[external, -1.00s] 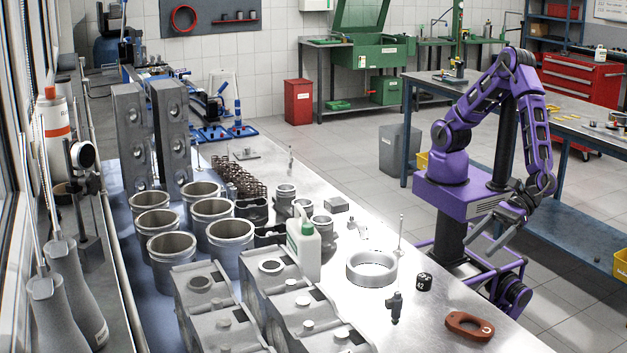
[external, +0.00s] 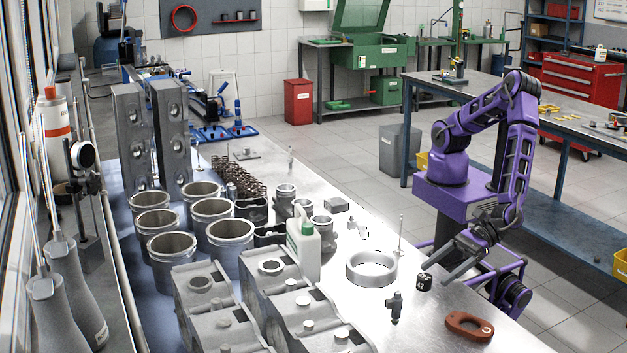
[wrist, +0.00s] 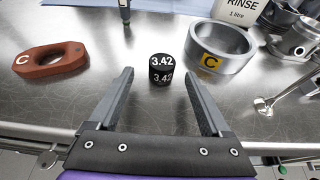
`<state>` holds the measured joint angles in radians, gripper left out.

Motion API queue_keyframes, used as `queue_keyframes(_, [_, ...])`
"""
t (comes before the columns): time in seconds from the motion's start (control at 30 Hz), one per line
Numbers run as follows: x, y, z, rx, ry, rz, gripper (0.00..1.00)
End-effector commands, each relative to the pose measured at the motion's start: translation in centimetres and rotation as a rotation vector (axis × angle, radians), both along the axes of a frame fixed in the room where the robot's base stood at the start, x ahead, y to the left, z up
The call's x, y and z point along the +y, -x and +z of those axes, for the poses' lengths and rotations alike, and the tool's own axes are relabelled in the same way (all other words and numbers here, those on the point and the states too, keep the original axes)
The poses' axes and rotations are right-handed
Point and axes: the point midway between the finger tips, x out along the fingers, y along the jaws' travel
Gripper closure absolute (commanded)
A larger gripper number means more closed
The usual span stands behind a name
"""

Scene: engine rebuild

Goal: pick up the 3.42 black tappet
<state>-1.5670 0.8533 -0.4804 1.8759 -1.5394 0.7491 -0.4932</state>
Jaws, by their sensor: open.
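The black tappet (wrist: 161,70) is a short cylinder with "3.42" in white on its top and side. It stands upright on the metal bench and also shows near the bench edge in the external view (external: 424,283). My gripper (wrist: 160,88) is open in the wrist view, its two fingers spread to either side below the tappet, with nothing between them. In the external view my gripper (external: 434,272) reaches over the bench edge close to the tappet. From these views I cannot tell the exact gap.
A metal ring marked C (wrist: 220,48) stands close right of the tappet in the wrist view. A red-brown flange marked C (wrist: 52,60) lies to the left. A dark fitting (external: 396,307) and a white bottle (external: 304,250) are also on the bench.

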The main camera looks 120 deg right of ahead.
Motion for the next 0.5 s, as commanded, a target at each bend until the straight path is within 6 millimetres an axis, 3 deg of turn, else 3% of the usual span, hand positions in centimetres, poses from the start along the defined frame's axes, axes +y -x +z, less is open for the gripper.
queue_keyframes(0.23, [-0.3, -3.6, -0.9, -0.002, 0.002, -0.002, 0.18])
queue_keyframes(0.5, [-0.2, -4.7, -1.3, 0.0, -0.001, 0.0, 0.18])
